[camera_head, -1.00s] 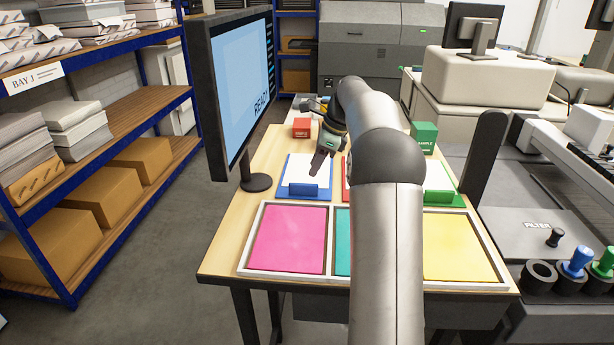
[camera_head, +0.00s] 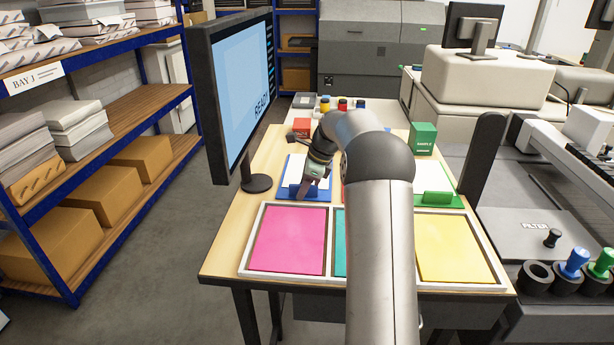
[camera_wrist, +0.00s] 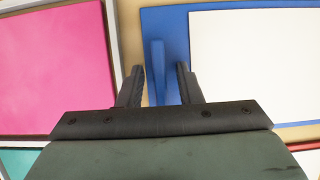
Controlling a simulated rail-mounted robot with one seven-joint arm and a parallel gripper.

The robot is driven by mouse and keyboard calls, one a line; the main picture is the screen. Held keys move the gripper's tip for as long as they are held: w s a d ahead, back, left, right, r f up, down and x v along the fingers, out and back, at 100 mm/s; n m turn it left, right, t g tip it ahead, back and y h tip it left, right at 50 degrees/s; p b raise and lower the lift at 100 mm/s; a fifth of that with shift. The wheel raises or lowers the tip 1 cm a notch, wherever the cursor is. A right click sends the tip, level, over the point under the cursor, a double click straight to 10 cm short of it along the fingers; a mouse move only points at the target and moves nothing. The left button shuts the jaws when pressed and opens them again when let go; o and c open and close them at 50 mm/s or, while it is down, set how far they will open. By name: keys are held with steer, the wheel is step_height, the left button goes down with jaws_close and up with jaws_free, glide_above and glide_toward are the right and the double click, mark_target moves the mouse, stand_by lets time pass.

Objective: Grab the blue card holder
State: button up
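The blue card holder (camera_head: 293,191) is a blue board with a small upright tab at its near edge and a white card lying on it. It stands on the table just behind the pink panel. In the wrist view, the holder's upright blue tab (camera_wrist: 158,72) shows between my two fingers. My gripper (camera_head: 304,192) is over the near edge of the holder, pointing down. In the wrist view my gripper (camera_wrist: 158,85) is open, with one finger on each side of the tab and a gap beside each. Contact is not visible.
A tray with pink (camera_head: 288,240), teal and yellow (camera_head: 455,248) panels lies at the table's front. A green card holder (camera_head: 437,199) is to the right. A monitor (camera_head: 235,95) stands close on the left.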

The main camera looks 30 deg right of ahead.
jaws_close()
steer(key=shift+r, duration=0.2)
